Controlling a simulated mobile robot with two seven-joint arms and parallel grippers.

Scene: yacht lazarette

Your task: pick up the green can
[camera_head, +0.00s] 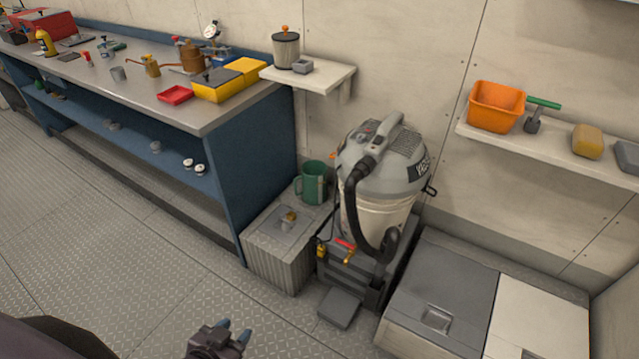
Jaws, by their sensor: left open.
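The green can (313,187) has a handle on its left side and stands upright on the back part of a grey ribbed box (272,255). It is beside the vacuum cleaner, close to the wall. My left gripper (232,331) is at the bottom edge of the view, open and empty, with blue fingertips. It is well apart from the can, nearer to me and to the left of it. My right gripper is not in view.
A grey vacuum cleaner (385,170) with a black hose stands just right of the can. The blue workbench (255,150) is to its left, and a small wall shelf (325,78) is above. A low grey chest (440,285) is at the right.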

